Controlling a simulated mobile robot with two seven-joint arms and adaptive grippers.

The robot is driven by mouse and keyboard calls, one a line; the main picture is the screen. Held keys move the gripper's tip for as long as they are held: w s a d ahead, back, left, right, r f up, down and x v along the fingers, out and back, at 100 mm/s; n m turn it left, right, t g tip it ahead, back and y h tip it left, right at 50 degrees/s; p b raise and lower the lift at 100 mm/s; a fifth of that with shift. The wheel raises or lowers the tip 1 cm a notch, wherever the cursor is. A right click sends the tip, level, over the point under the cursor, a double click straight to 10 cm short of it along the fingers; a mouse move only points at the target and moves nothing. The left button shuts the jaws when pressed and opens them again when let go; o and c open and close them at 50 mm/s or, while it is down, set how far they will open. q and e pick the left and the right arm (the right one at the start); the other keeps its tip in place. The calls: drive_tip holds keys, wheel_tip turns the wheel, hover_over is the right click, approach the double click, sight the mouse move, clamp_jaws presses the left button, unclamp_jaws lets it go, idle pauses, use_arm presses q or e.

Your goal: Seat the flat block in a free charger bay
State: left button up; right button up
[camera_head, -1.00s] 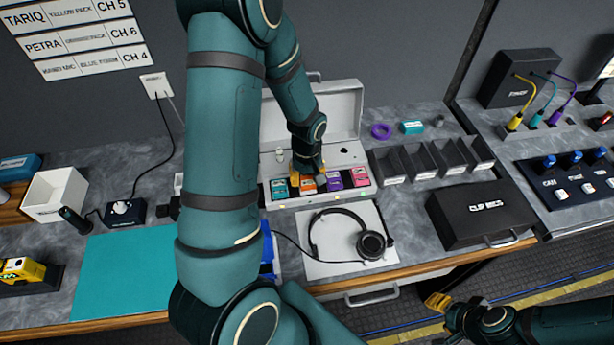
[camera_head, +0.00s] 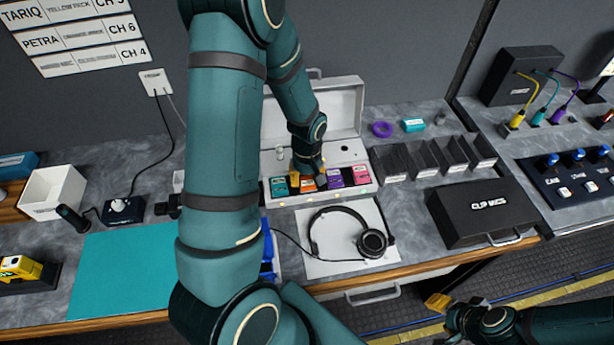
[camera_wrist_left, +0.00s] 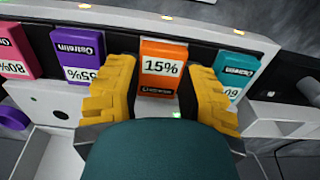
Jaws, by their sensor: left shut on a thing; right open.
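The orange flat block (camera_wrist_left: 162,65), marked 15%, stands in the charger case (camera_head: 285,202) between a purple block (camera_wrist_left: 82,55) and a teal block (camera_wrist_left: 235,68). A pink block (camera_wrist_left: 14,50) is beyond the purple one. My left gripper (camera_head: 306,178) is shut on the orange block; its yellow fingers are on either side of it in the left wrist view. My right gripper (camera_head: 437,303) is open and empty, past the bench's front edge at lower right.
The case lid (camera_head: 340,108) stands open behind the blocks. A headset (camera_head: 370,243) lies on a white sheet in front. Grey angled holders (camera_head: 420,163) and a black case (camera_head: 480,213) stand to the right. A teal mat (camera_head: 125,275) lies clear on the left.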

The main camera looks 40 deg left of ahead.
sight(307, 180)
use_arm(q)
drive_tip(key=shift+f, duration=0.25)
drive_tip(key=o, duration=1)
drive_tip(key=shift+r, duration=0.1)
wheel_tip(307, 180, up, 12)
